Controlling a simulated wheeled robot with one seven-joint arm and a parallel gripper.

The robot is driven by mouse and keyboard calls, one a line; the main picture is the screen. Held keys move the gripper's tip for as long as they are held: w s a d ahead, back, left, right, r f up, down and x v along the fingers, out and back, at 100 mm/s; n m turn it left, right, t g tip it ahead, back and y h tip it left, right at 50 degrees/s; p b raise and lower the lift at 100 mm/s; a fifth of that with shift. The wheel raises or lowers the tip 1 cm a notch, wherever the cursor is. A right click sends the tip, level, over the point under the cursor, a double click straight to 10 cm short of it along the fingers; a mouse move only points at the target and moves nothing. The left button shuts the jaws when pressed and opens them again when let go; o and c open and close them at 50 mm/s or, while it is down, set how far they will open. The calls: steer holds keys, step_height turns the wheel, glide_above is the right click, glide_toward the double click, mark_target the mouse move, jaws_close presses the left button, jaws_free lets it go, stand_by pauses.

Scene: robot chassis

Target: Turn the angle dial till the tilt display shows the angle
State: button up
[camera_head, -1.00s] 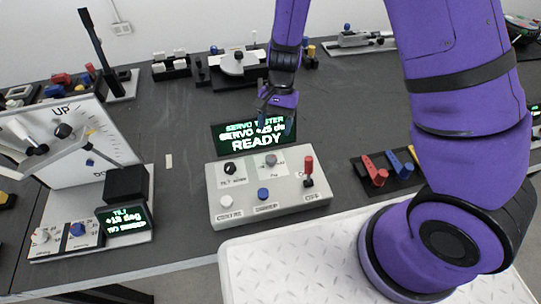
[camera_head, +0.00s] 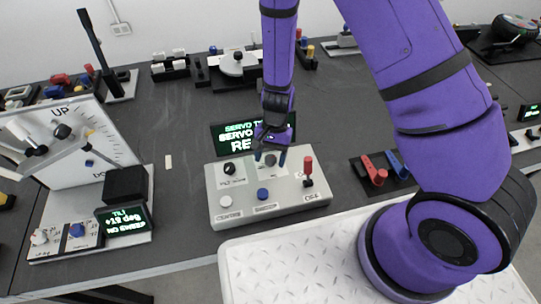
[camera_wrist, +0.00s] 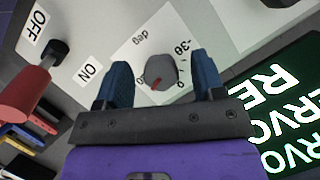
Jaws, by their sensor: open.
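A grey angle dial (camera_wrist: 160,72) with a red pointer sits on the white servo tester box (camera_head: 225,208); "deg", "-30" and "0" are printed around it. My gripper (camera_wrist: 163,80) is open over it, with one blue fingertip on each side and a gap to the dial on both sides. In the head view my gripper (camera_head: 270,158) partly covers the dial. The servo tester screen (camera_head: 228,139) behind the box is partly hidden by my gripper.
The box also has a black tilt knob (camera_head: 229,169), a white button (camera_head: 226,202), a blue button (camera_head: 263,194) and a red-topped ON/OFF lever (camera_head: 308,168) close right of the gripper. A tilting board (camera_head: 75,140) stands left. Red and blue levers (camera_head: 377,174) lie right.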

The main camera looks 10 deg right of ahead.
steer(key=c, duration=0.9)
steer(key=shift+m, duration=0.3)
steer(key=o, duration=0.9)
steer(key=v, duration=1)
steer(key=shift+d+r, duration=0.2)
steer(key=shift+r, duration=0.15)
steer(key=shift+w+r, duration=0.1)
steer(key=shift+w, duration=0.05)
